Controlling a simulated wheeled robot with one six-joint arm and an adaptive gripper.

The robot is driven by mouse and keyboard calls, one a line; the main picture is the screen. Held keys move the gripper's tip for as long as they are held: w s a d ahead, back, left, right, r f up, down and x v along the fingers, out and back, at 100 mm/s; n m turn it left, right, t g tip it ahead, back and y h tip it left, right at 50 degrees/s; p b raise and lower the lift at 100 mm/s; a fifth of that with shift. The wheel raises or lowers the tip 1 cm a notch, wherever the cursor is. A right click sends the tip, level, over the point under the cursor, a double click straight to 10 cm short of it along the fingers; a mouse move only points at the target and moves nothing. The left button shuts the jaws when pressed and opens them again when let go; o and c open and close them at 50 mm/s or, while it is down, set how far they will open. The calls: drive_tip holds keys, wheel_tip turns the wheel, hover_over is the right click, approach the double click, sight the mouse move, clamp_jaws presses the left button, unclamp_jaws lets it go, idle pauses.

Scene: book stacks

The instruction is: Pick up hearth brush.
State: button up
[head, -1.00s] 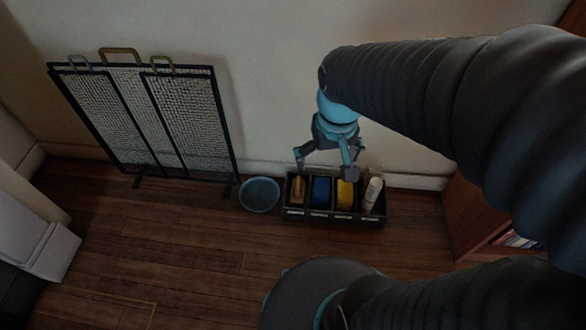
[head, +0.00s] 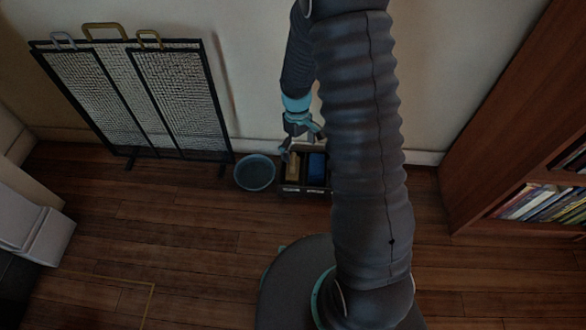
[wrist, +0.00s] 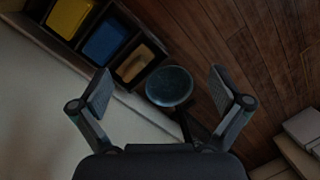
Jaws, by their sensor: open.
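A tan, wooden-looking item that appears to be the hearth brush (head: 292,168) lies in the leftmost compartment of a dark divided box (head: 290,189) on the floor by the wall. In the wrist view the tan brush (wrist: 133,66) shows in the end compartment, beside the blue one. My gripper (head: 301,146) is above the box's left end, close to the brush. In the wrist view my gripper (wrist: 164,88) has its fingers wide apart with nothing between them. My arm hides the right part of the box in the head view.
A round blue-grey bowl (head: 255,173) stands just left of the box. A blue item (head: 317,166) fills the neighbouring compartment. A bookshelf (head: 495,130) stands at right.

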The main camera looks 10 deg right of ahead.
drive_tip(key=w+f+n, duration=0.3)
drive_tip(key=w+f, duration=0.1)
drive_tip(key=f, duration=0.2)
drive_tip(key=n+t, duration=0.2)
drive_tip(key=n, duration=0.3)
hover_over(293, 159)
drive_tip(key=f, duration=0.8)
drive_tip(key=shift+w+a+f+b, duration=0.1)
drive_tip(key=shift+a+f+b, duration=0.15)
drive_tip(key=shift+b, duration=0.1)
drive_tip(key=shift+d+f, duration=0.15)
drive_tip(key=shift+f, duration=1.15)
drive_tip(key=shift+d+f, duration=0.1)
drive_tip(key=shift+f, duration=1.15)
drive_tip(key=c, duration=1.8)
wheel_tip(293, 159, up, 10)
drive_tip(key=shift+r, duration=0.1)
